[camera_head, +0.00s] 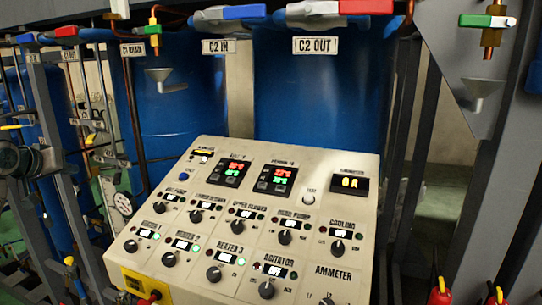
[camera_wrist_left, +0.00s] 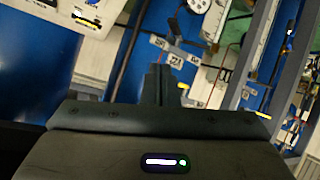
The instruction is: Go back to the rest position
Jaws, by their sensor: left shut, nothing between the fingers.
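My left gripper (camera_wrist_left: 161,82) is in the left wrist view, its dark fingers together and empty, pointing up the picture. The dark gripper body with a small lit strip fills the bottom of that view. The fingers are apart from the pipes and frame behind them. I cannot clearly make out the left gripper in the head view. My right gripper is in neither view.
A beige control panel (camera_head: 228,222) with knobs and lit displays stands in front, its corner also in the left wrist view (camera_wrist_left: 104,14). Blue tanks (camera_head: 181,95) stand behind. Valves with a blue handle (camera_head: 245,12) and a red handle (camera_head: 365,7) are above. Grey posts flank the panel.

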